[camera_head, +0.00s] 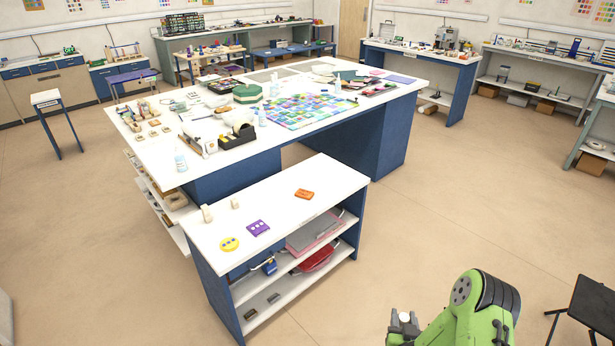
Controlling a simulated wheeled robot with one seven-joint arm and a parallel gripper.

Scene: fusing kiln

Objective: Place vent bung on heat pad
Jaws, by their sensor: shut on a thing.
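My gripper (404,325) is at the bottom edge, right of the middle, over open floor and in front of the low white-topped bench (330,178). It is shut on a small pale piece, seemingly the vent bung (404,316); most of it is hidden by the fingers. On the bench top lie a flat orange piece (304,194), a purple piece (258,228) and a round yellow piece (229,244). I cannot tell which of them, if any, is the heat pad. My gripper is well apart from all of them.
Two small beige blocks (206,213) stand at the bench's left end. Its shelves hold a red item (316,258) and a grey one. A large cluttered worktable (165,150) stands behind. A dark stool (592,303) is at the lower right. The floor between is clear.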

